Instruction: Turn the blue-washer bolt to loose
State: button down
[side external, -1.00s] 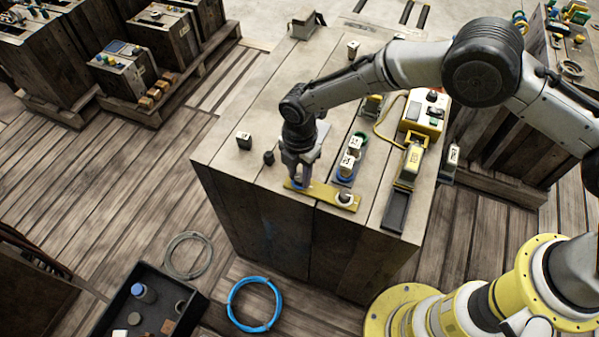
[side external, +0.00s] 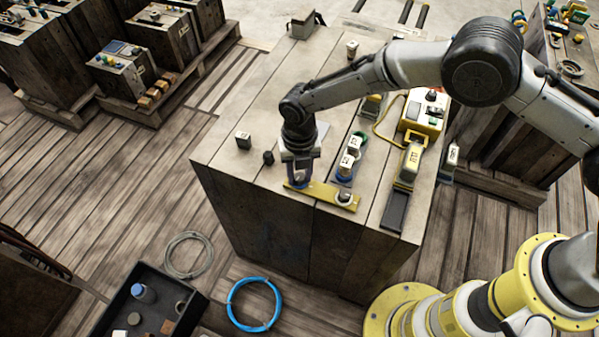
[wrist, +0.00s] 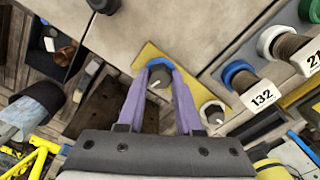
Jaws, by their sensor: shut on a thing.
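The blue-washer bolt (wrist: 158,80) stands in one end of a yellow plate (side external: 322,194) on the wooden crate top. Its blue washer (wrist: 160,64) shows around the grey bolt head, which carries a pale mark. My gripper (side external: 299,181) points down over that end of the plate. In the wrist view its two purple fingers (wrist: 160,78) are shut on the bolt head, one on each side. In the side view the fingers mostly hide the bolt. A second bolt with a pale washer (side external: 345,198) sits at the plate's other end, clear of the fingers.
Two labelled pieces (side external: 347,161) with blue and green rings stand right of my gripper. A yellow-and-grey device (side external: 410,161) and dark tray (side external: 396,211) lie farther right. The front crate edge is close.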

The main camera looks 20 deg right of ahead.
aim_at(300, 176)
jog(key=shift+s+d+f+n, duration=0.15)
jog(key=shift+f+n, duration=0.15)
jog(key=shift+n, duration=0.3)
jog(key=c, duration=0.8)
grip_release()
jog(key=shift+o, duration=1.2)
jog(key=shift+r, duration=0.15)
jog(key=shift+r, duration=0.15)
notch_tip(300, 176, up, 14)
jog(key=shift+f, duration=0.2)
